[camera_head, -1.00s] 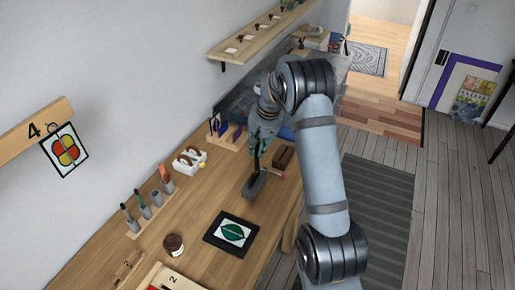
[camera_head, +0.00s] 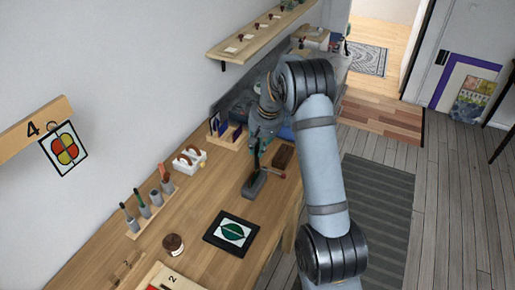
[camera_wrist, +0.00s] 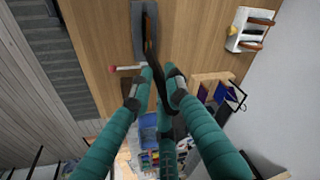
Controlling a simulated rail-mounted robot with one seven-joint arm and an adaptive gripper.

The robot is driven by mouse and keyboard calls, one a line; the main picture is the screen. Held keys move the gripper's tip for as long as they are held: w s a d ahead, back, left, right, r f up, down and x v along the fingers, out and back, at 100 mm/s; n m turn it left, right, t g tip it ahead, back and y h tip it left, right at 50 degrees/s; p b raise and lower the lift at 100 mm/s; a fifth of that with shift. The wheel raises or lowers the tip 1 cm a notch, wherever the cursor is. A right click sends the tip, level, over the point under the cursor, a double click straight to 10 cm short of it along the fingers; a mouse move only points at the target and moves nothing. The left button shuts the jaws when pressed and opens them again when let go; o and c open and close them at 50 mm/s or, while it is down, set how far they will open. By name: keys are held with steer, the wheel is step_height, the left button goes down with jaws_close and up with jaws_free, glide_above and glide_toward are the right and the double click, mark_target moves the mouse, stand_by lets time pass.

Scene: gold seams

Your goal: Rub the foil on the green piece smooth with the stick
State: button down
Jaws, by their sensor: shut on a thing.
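The green piece (camera_head: 232,231) is a leaf-like green shape on a white sheet, lying on a black board (camera_head: 212,240) on the bench. No foil can be made out on it at this size. My gripper (camera_head: 262,143) is over the bench beyond it, fingers pointing down. In the wrist view my gripper's teal fingers (camera_wrist: 155,92) are shut on a dark slender stick (camera_wrist: 152,50). The stick's far end is at the slot of a grey block (camera_wrist: 137,18), which also shows in the head view (camera_head: 254,185). I cannot tell whether it is in the slot.
A red-tipped rod (camera_wrist: 125,68) lies close beside the grey block. A row of tools in holders (camera_head: 148,212), a white rack (camera_head: 189,161) and a round brown jar (camera_head: 173,244) stand left. A dark brown block (camera_head: 283,157) is near the gripper.

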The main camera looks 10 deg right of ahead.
steer(key=shift+s, duration=0.1)
stand_by(0.3)
steer(key=shift+s+a+b, duration=0.5)
steer(key=shift+s+b, duration=0.05)
steer(key=shift+b, duration=0.05)
steer(key=shift+w+d, duration=0.1)
steer(key=shift+w+d+p, duration=0.3)
steer(key=shift+w+d, duration=0.05)
steer(key=shift+w, duration=0.15)
steer(key=shift+r, duration=0.15)
steer(key=shift+r+p, duration=2.15)
steer(key=shift+r, duration=0.8)
steer(key=shift+f, duration=0.1)
